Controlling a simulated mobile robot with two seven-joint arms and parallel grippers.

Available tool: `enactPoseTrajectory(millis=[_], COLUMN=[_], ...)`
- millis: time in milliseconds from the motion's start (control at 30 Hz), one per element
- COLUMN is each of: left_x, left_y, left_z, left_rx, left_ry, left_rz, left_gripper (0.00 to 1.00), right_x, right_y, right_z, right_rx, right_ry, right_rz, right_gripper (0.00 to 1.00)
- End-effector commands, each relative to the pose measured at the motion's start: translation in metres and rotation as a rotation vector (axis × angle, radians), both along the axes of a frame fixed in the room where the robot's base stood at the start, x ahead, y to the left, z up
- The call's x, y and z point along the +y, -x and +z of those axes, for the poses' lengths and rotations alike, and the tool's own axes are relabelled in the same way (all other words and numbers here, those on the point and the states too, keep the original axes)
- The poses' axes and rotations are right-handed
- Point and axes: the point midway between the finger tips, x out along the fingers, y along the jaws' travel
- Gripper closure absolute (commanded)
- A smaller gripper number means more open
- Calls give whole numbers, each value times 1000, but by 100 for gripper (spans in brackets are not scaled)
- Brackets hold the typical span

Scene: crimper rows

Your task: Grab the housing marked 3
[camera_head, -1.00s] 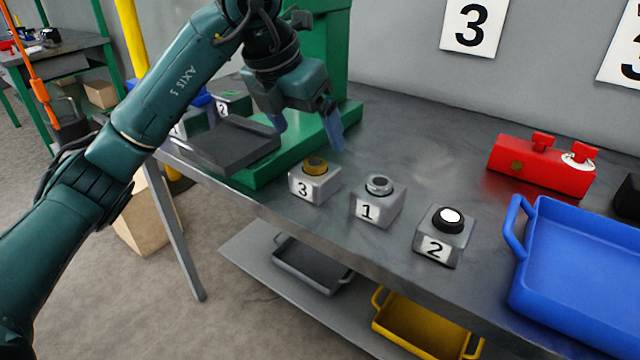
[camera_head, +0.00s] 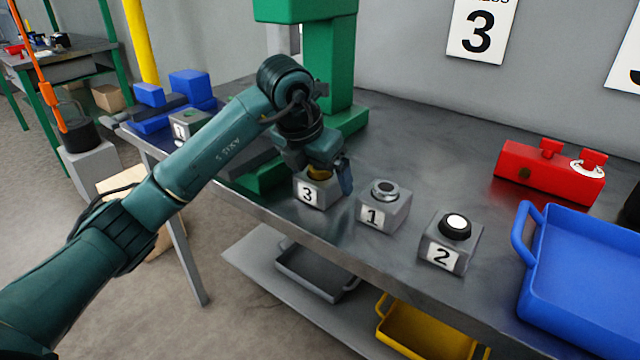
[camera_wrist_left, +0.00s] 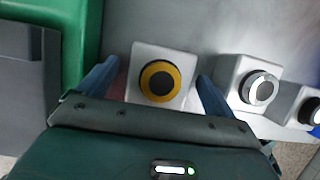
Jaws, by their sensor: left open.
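The housing marked 3 (camera_head: 313,194) is a grey block with a yellow and black round top. It stands on the metal bench, leftmost in the front row of three. My left gripper (camera_head: 330,178) is over it, pointing down, and hides part of its top. In the left wrist view the housing (camera_wrist_left: 160,77) lies between the two blue fingers of my left gripper (camera_wrist_left: 151,85), with a finger on each side. The fingers are open, and a gap shows beside the right finger. My right gripper is not in view.
The housing marked 1 (camera_head: 383,205) and the housing marked 2 (camera_head: 450,241) stand to the right. A green press (camera_head: 335,65) rises behind my gripper. A red fixture (camera_head: 550,173) and a blue tray (camera_head: 585,275) are on the right. Bare bench lies behind the row.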

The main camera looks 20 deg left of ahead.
Motion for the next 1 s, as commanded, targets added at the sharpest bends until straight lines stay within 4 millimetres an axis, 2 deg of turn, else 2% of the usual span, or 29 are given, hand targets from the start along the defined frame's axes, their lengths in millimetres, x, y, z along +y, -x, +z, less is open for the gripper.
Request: enactPoseTrajectory(millis=[100, 300, 1000], left_x=[-1, -1, -1], left_y=[-2, -3, -2], left_z=[-6, -6, -6], left_rx=[-1, -1, -1], left_ry=[1, 0, 0], left_rz=[-1, -1, -1], left_gripper=[9, 9, 66], right_x=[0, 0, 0], right_y=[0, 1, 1], right_z=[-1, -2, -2], right_rx=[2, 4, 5], right_ry=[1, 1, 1], right_rz=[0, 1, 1], right_gripper=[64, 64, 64])
